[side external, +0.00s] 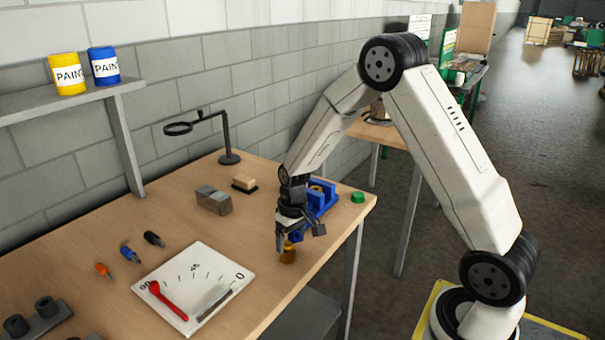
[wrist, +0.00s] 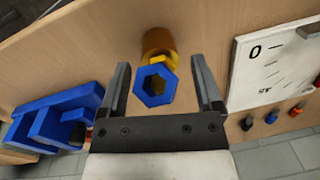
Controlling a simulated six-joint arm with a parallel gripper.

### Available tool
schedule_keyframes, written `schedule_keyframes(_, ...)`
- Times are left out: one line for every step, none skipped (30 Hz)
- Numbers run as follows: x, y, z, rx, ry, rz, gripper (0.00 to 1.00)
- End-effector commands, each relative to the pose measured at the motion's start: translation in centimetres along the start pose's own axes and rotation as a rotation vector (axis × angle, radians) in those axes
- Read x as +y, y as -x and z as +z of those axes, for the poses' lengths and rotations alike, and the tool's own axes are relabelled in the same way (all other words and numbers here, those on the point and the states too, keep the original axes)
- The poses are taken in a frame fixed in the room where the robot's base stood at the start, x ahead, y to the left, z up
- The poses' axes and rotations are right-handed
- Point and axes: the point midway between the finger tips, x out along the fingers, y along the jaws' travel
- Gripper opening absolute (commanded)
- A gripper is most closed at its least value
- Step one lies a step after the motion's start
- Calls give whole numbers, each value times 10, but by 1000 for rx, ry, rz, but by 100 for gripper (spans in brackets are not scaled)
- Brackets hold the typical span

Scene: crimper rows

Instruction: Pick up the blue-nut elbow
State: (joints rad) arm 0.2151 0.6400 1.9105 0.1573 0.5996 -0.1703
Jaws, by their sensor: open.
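The blue-nut elbow shows in the wrist view as a blue hexagonal nut (wrist: 155,86) on a yellow body (wrist: 160,62). It is at a short brown cylinder (wrist: 158,40); I cannot tell exactly how it rests on it. In the side view the brown cylinder (side external: 288,257) stands near the table's front edge, with a bit of yellow above it. My gripper (wrist: 160,66) is open, with one finger on each side of the elbow and a gap visible on both sides. In the side view my gripper (side external: 287,246) is low over the cylinder and hides most of the elbow.
A blue fixture (side external: 325,196) stands close behind my gripper, with a green cap (side external: 358,197) beside it. A white dial board (side external: 195,285) lies to the left. Small orange (side external: 103,269), blue (side external: 130,253) and black (side external: 153,238) parts lie beyond it. A magnifier (side external: 228,158) stands at the back.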

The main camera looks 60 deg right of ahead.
Motion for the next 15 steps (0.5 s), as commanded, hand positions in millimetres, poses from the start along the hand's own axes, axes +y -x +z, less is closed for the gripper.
schedule_keyframes(0, 0, 0, 0, 0, 0, 83)
schedule_keyframes(0, 0, 0, 0, 0, 0, 83)
schedule_keyframes(0, 0, 0, 0, 0, 0, 80)
schedule_keyframes(0, 0, 0, 0, 0, 0, 71)
schedule_keyframes(0, 0, 0, 0, 0, 0, 61)
schedule_keyframes(0, 0, 0, 0, 0, 0, 48)
schedule_keyframes(0, 0, 0, 0, 0, 0, 39)
schedule_keyframes(0, 0, 0, 0, 0, 0, 29)
schedule_keyframes(0, 0, 0, 0, 0, 0, 17)
schedule_keyframes(0, 0, 0, 0, 0, 0, 7)
schedule_keyframes(0, 0, 0, 0, 0, 0, 0)
schedule_keyframes(0, 0, 0, 0, 0, 0, 0)
schedule_keyframes(0, 0, 0, 0, 0, 0, 0)
schedule_keyframes(0, 0, 0, 0, 0, 0, 0)
schedule_keyframes(0, 0, 0, 0, 0, 0, 0)
